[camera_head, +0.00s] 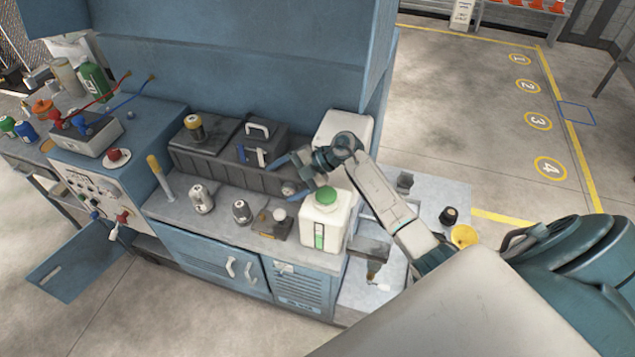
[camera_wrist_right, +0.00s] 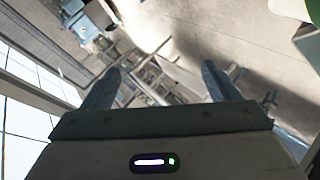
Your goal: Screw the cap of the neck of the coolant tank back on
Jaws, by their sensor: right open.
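The coolant tank (camera_head: 322,232), a white squarish container with a green level strip, stands upright near the right end of the grey bench. A green cap (camera_head: 327,196) sits on top of its neck; I cannot tell how tightly it is seated. My right gripper (camera_head: 284,178) is open and empty, above and to the left of the cap and apart from it. In the right wrist view its two fingers (camera_wrist_right: 160,82) are spread with nothing between them. A white and green shape at that view's upper right edge is too cut off to identify. My left gripper is not in view.
Grey canisters (camera_head: 201,200) and a small dark block (camera_head: 273,224) are on the bench left of the tank. A yellow funnel (camera_head: 463,237) and a black knob (camera_head: 449,215) lie to the right. Open floor extends beyond.

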